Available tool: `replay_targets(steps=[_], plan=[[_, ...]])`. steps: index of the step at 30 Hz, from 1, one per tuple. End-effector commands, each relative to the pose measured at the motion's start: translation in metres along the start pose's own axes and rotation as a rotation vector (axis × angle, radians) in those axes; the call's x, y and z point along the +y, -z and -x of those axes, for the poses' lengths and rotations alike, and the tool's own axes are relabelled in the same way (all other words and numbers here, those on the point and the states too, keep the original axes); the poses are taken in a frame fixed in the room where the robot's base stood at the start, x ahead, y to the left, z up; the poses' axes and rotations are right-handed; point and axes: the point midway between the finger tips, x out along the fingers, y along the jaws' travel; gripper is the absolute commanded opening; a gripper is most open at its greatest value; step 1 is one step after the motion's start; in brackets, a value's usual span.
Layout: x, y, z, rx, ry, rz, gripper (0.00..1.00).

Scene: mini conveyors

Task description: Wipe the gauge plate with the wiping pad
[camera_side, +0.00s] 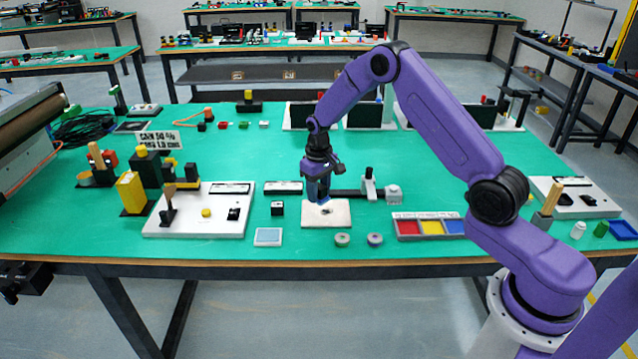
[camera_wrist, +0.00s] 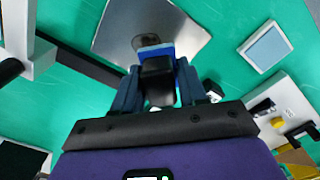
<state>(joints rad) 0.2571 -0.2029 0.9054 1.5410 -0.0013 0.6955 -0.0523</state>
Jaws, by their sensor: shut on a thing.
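The gauge plate (camera_side: 341,220) is a pale square plate lying flat near the front middle of the green table. A dark smudge shows on it. In the wrist view the plate (camera_wrist: 185,30) fills the top middle, with the smudge just beyond the pad. My gripper (camera_side: 319,194) points down over the plate's back part. In the wrist view my gripper (camera_wrist: 158,82) is shut on the wiping pad (camera_wrist: 155,68), which has a black block handle and a blue layer. The pad is over the plate beside the smudge; I cannot tell whether it touches. In the side view my gripper mostly hides the pad.
A framed light-blue tile (camera_side: 268,237) lies to the left. Two small round tins (camera_side: 342,240) stand in front. A tray with red, yellow and blue sections (camera_side: 430,214) is at the right. A white board (camera_side: 190,226) with parts is farther left. A black bar fixture (camera_side: 369,185) stands close behind.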

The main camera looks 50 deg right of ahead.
Motion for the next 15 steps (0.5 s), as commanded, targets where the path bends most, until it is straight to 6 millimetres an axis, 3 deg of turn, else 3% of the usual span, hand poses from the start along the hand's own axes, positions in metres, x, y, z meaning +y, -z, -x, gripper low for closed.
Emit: replay_targets(steps=[14, 15], plan=[[0.002, -0.002, -0.048, -0.002, 0.0, -0.001, 0.17], [0.005, -0.004, -0.046, 0.0, 0.0, -0.003, 0.14]])
